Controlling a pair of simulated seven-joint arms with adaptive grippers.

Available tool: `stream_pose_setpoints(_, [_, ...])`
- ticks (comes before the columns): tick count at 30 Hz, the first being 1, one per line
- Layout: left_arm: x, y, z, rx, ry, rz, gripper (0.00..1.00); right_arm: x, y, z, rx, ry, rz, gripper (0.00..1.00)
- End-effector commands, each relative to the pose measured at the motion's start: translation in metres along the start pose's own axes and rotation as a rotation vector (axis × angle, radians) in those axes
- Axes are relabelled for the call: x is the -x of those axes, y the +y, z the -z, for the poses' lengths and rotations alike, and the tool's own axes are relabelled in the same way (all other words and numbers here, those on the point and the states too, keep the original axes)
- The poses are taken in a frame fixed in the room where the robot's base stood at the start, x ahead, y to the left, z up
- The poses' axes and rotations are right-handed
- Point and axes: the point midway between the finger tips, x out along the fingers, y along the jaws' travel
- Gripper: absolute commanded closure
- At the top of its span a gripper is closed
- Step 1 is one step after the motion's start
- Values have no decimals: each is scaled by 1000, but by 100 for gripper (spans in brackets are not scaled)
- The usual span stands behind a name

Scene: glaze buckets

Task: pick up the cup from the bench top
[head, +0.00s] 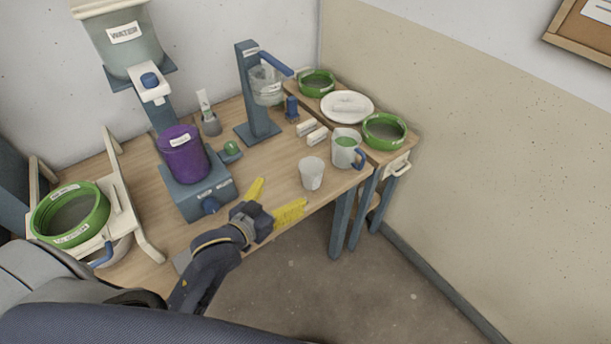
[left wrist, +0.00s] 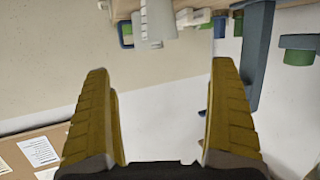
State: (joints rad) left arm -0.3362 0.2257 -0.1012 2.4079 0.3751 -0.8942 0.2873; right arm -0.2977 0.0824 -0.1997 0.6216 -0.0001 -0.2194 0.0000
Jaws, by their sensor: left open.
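The small pale grey-white cup (head: 312,173) stands upright near the front edge of the wooden bench top (head: 262,158). A larger mug (head: 340,155) with a blue handle and green contents stands just behind it to the right. My left gripper (head: 276,201) is open and empty at the bench's front edge, to the left of the cup and apart from it. Its two yellow fingers (left wrist: 160,115) are spread wide in the left wrist view, with a pale vessel, probably the cup, at the top of that view. My right gripper is not in view.
A purple bucket (head: 182,155) on a blue stand is left of the gripper. Behind the cup are white blocks (head: 312,132) and a blue stand with a clear vessel (head: 266,88). Green-rimmed bowls (head: 384,131) and a white plate (head: 347,107) are at the right.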

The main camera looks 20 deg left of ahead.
Motion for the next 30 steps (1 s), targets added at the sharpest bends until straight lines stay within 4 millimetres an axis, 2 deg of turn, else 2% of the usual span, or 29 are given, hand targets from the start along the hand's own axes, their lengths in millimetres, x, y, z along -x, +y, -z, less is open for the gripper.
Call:
stream_pose_setpoints(6, [-34,0,2,8,3,-1,7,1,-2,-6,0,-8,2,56])
stream_pose_setpoints(18, [-100,0,1,5,0,-1,7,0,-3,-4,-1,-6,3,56])
stream_pose_setpoints(30, [-123,0,2,4,1,-1,7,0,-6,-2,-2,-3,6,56])
